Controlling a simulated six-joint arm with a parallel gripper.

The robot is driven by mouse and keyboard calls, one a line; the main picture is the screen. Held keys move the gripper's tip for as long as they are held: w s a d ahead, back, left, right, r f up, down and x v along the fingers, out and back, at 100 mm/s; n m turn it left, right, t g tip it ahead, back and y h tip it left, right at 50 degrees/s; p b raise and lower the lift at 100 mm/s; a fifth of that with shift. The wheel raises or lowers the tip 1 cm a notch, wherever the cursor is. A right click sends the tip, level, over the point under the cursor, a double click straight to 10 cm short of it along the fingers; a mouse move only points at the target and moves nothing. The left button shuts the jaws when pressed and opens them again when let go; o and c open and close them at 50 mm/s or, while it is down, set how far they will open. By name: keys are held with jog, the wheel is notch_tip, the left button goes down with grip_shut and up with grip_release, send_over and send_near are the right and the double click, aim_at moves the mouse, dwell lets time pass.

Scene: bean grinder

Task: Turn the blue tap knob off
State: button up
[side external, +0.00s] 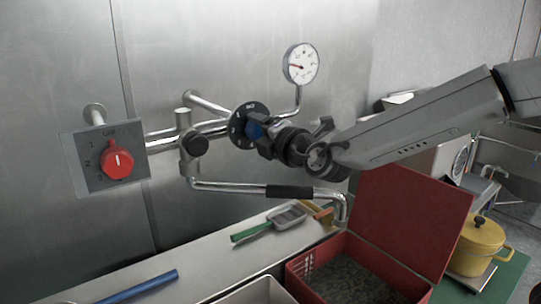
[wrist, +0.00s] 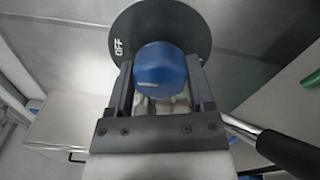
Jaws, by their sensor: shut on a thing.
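A pale mark shows on the knob's face. My gripper (wrist: 160,85) is shut on the knob, with one finger on each side of it. My gripper hides much of the knob there.
A red knob (side external: 117,163) on a grey panel (side external: 80,168) is at the left. A gauge (side external: 301,64) is above the tap. A spout with a black sleeve (side external: 290,192) runs below. A red box (side external: 328,243), yellow pot (side external: 478,247) and green-handled scoop (side external: 252,232) are lower down.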

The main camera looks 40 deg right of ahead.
jog(key=shift+m, duration=0.5)
jog(key=o, duration=1.2)
jog(key=shift+o, duration=0.2)
jog(key=shift+s, duration=0.15)
jog(key=s, duration=0.7)
jog(key=shift+s, duration=0.3)
